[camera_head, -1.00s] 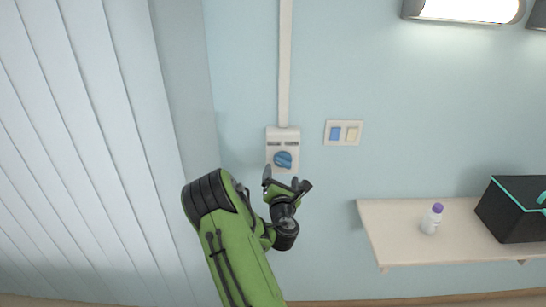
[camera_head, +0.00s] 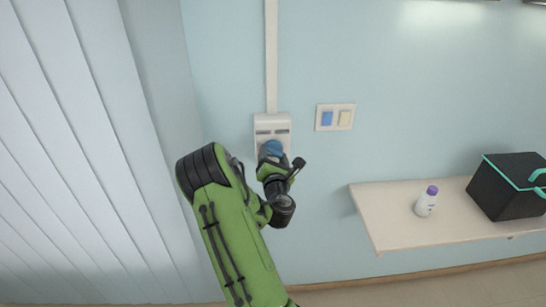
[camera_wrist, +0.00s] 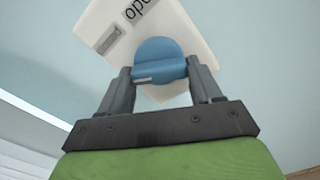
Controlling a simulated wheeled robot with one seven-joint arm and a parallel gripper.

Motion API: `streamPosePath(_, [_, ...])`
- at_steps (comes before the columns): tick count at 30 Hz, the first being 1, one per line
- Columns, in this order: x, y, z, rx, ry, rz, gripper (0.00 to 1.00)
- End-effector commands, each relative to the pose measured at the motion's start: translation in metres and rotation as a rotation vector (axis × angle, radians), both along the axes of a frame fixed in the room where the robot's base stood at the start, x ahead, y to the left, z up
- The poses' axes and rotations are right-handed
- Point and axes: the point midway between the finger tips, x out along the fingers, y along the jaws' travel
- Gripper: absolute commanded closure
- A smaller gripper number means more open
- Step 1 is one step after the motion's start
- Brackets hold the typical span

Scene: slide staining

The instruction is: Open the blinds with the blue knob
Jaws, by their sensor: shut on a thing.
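The blue knob (camera_head: 272,149) sits on a white control box (camera_head: 272,124) on the wall, below a vertical white conduit. In the wrist view the knob (camera_wrist: 158,61) is between my two fingers, with one fingertip against each side. My gripper (camera_wrist: 160,74) is shut on the knob; in the head view my gripper (camera_head: 272,160) partly hides it. A label with dark letters (camera_wrist: 136,10) shows on the box, partly cut off by the frame edge. The white vertical blinds (camera_head: 70,150) hang at the left with their slats closed side by side.
A panel with a blue switch and a cream switch (camera_head: 335,117) is on the wall right of the box. A shelf (camera_head: 390,232) at the right holds a white bottle with a purple cap (camera_head: 427,201) and a black box with teal trim (camera_head: 508,188).

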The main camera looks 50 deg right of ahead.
Motion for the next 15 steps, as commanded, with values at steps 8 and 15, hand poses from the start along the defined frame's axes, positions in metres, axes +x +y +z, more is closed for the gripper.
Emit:
streamPosePath(8, [-0.0003,0.0,0.0003,0.016,-0.018,0.0,0.67])
streamPosePath(15, [-0.0001,0.0001,0.001,0.092,-0.106,-0.001,0.67])
